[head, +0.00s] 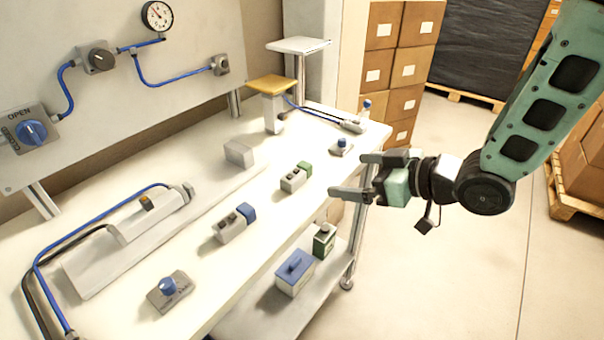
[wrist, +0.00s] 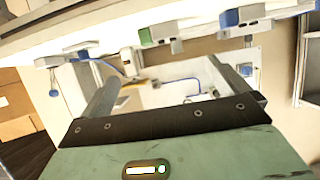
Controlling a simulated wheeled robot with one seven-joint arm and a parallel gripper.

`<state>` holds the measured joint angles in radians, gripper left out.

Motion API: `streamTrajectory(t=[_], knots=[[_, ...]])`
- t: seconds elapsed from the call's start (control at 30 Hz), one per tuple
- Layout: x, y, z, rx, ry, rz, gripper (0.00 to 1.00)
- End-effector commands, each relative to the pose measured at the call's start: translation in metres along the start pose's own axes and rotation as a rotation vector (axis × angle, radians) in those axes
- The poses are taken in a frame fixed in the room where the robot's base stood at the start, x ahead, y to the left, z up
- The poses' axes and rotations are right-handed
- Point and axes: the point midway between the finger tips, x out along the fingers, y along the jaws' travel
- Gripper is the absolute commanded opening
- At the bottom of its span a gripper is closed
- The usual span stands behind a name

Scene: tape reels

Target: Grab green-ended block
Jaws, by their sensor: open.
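The green-ended block (head: 291,182) is a small grey block with dark round features on top and a green end at its far right. It lies on the white table top, right of the middle in the head view. It also shows near the top of the wrist view (wrist: 178,29). My gripper (head: 347,175) is open and empty, with its two fingers pointing left. In the head view it appears to the right of the block, at the table's right edge, apart from it. Its fingers also show in the wrist view (wrist: 162,76).
A similar blue-ended block (head: 231,229) lies nearer on the table. A blue-knobbed grey box (head: 170,291) stands at the front, another (head: 341,147) at the far right. A plain grey block (head: 239,153) sits behind. The lower shelf holds a blue-topped box (head: 294,273) and a green box (head: 324,241).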

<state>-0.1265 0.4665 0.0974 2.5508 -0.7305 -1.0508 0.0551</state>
Motion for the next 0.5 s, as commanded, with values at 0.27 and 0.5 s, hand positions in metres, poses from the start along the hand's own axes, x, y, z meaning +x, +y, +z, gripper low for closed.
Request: streamTrajectory(t=[0.27, 0.5], knots=[[0.046, -0.002, -0.001, 0.0, 0.004, -0.007, 1.0], [0.095, -0.001, -0.002, -0.001, 0.003, -0.004, 1.0]])
